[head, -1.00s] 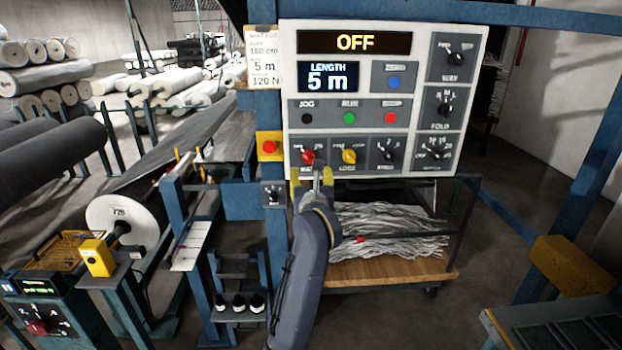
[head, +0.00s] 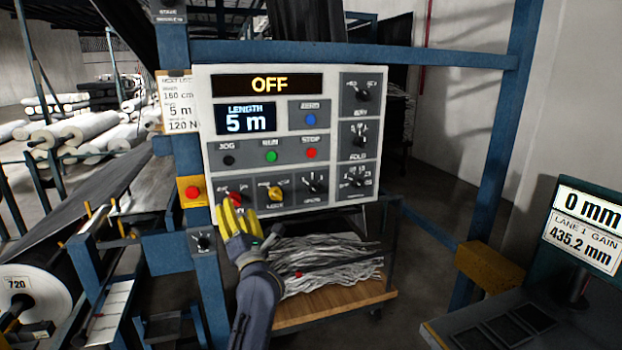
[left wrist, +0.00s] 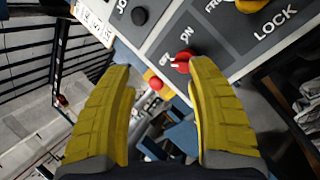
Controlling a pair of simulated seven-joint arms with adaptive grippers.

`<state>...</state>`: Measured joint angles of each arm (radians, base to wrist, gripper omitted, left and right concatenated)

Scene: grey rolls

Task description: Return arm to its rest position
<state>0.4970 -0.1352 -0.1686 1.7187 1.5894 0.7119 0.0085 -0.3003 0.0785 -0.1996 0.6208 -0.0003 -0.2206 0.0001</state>
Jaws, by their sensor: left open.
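My left gripper (head: 238,218) has yellow fingers and is in front of the lower left of the control panel (head: 290,180). In the left wrist view its two fingers (left wrist: 160,100) are spread apart with nothing between them. The red rotary switch (head: 235,199) is just above the fingertips in the head view. In the left wrist view this red switch (left wrist: 182,63) lies beyond the fingertips, and I see no contact. The panel display reads OFF, and the length display (head: 246,119) reads 5 m. My right gripper is not in view.
A red button on a yellow box (head: 191,190) is left of the panel. A wooden-decked cart (head: 335,308) with grey strips stands below. Blue posts (head: 497,150) frame the right side. A display (head: 585,228) reading 0 mm and 435.2 mm is at far right.

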